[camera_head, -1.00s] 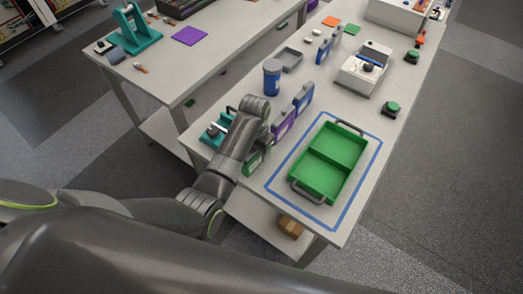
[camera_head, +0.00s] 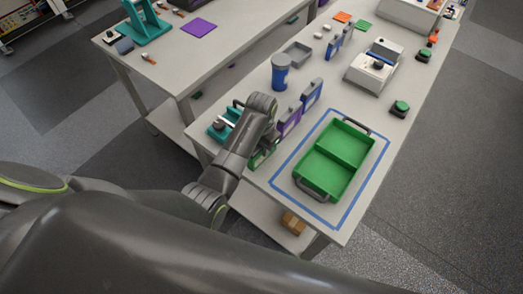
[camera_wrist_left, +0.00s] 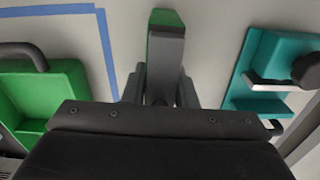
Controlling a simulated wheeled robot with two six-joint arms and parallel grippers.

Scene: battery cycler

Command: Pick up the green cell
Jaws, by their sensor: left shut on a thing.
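The green cell (camera_head: 261,157) is a thin upright block at the front left of the near table, partly hidden behind my left arm. In the left wrist view its green face (camera_wrist_left: 165,18) and grey top show between the fingers. My left gripper (camera_wrist_left: 160,88) is shut on the cell's grey upper part. I cannot tell whether the cell touches the table. My right gripper is not in view.
A green two-part tray (camera_head: 352,188) lies inside a blue outline to the right. Purple (camera_head: 289,121) and blue (camera_head: 312,93) cells stand just behind the green one. A teal fixture (camera_head: 219,129) is to the left, and a blue jar (camera_head: 281,73) stands behind.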

